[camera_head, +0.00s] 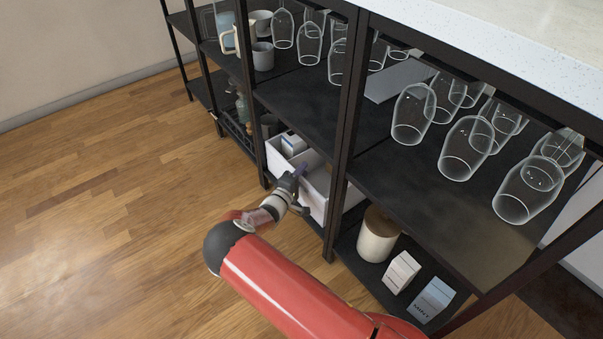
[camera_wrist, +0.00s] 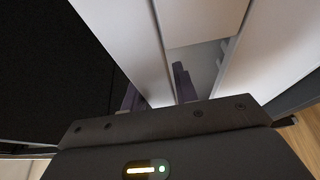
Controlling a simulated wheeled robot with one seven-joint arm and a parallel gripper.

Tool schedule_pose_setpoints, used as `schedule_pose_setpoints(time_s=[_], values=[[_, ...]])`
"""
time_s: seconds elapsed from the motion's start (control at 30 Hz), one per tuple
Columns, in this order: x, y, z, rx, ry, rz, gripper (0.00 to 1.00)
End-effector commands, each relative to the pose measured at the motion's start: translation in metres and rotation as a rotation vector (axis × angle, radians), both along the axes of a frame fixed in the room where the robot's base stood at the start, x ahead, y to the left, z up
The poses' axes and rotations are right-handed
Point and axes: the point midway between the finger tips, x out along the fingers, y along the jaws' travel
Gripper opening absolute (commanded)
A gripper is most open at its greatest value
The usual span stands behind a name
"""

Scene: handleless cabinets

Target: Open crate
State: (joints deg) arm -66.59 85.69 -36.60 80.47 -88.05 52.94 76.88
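The white crate (camera_head: 318,188) stands on the lower shelf of the black rack in the head view, with its top open and a divider inside. My gripper (camera_head: 301,172) reaches over its front wall. In the wrist view the crate's pale wall (camera_wrist: 125,45) lies between the two dark purple fingers of my gripper (camera_wrist: 155,92). One finger is outside the wall and the other is inside. The fingers stand partly apart and the wall appears to fill the gap, so the gripper looks shut on it. The fingertip ends are partly hidden.
A dark rack post (camera_head: 341,140) stands just right of the crate. A cream canister (camera_head: 377,240) and small cartons (camera_head: 401,271) stand on the low shelf to the right. Several upturned glasses (camera_head: 466,148) stand on the shelf above. The wooden floor (camera_head: 110,210) in front is clear.

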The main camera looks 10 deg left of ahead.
Motion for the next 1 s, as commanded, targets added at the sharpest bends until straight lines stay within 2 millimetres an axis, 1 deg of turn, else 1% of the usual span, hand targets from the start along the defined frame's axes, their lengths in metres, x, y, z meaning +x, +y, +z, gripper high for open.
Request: schedule_pose_setpoints(time_s=[0.03,0.2,0.47,0.67,0.77,1.0], values=[[0.000,0.000,0.000,0.000,0.000,0.000,0.22],[0.000,0.000,0.000,0.000,0.000,0.000,0.00],[-0.001,0.001,0.000,0.001,0.001,0.000,0.00],[-0.010,0.009,-0.001,0.003,0.001,0.001,0.00],[-0.018,0.017,-0.001,0.003,0.001,0.002,0.00],[-0.049,0.044,-0.002,0.003,0.001,0.002,0.00]])
